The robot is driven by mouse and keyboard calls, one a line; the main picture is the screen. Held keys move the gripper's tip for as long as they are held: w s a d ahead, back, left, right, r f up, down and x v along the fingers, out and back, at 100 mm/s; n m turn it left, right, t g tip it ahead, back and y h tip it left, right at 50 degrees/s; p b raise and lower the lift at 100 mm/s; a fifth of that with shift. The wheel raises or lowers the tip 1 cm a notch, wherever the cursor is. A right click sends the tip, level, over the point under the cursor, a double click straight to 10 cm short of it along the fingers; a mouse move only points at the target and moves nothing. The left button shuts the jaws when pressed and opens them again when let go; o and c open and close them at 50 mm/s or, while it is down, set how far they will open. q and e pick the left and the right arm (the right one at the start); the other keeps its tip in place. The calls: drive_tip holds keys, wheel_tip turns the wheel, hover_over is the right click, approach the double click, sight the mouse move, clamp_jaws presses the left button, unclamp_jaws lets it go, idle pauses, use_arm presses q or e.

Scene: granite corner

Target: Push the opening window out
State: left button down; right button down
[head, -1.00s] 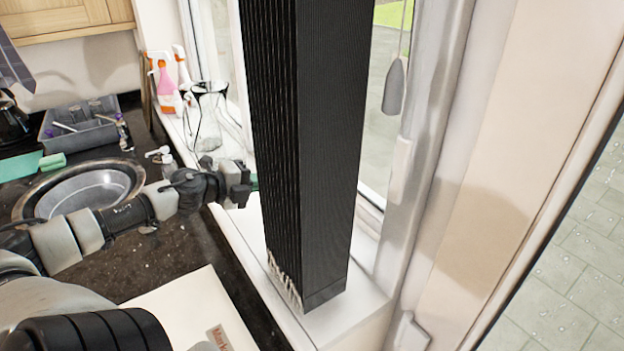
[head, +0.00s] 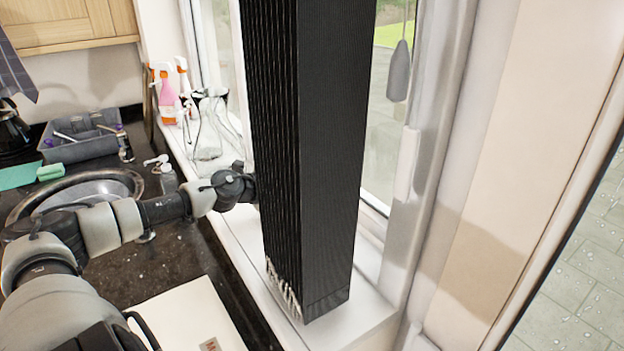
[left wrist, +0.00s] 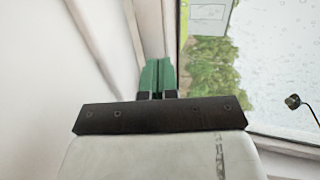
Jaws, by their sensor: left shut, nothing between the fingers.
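The window (head: 385,110) shows in the head view behind and beside a tall black ridged upright (head: 325,150). Its white frame (head: 428,120) is on the right, and another pane shows on the left. My left arm reaches across the counter to the sill. Its gripper fingers are hidden behind the black upright in the head view. In the left wrist view my left gripper (left wrist: 157,75) shows its green fingers shut and empty, pointing at the white window frame (left wrist: 153,35) left of the wet glass (left wrist: 270,65). I cannot tell whether they touch it. My right gripper is not in view.
A glass jug (head: 208,125) and spray bottles (head: 167,95) stand on the sill (head: 255,255), close to my left wrist. A round sink (head: 85,190) and a grey dish rack (head: 80,140) are on the dark counter. A grey pull weight (head: 398,70) hangs by the window.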

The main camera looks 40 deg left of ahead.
use_arm(q)
drive_tip(key=shift+w+d+p, duration=0.35)
drive_tip(key=shift+w+p, duration=0.05)
drive_tip(key=shift+w, duration=0.45)
drive_tip(key=shift+w+d+r+p, duration=0.15)
drive_tip(key=shift+w+d+p, duration=0.05)
drive_tip(key=shift+w+p, duration=0.5)
drive_tip(key=shift+p+x, duration=0.6)
drive_tip(key=shift+x, duration=0.65)
drive_tip(key=shift+r, duration=0.1)
drive_tip(key=shift+w, duration=0.1)
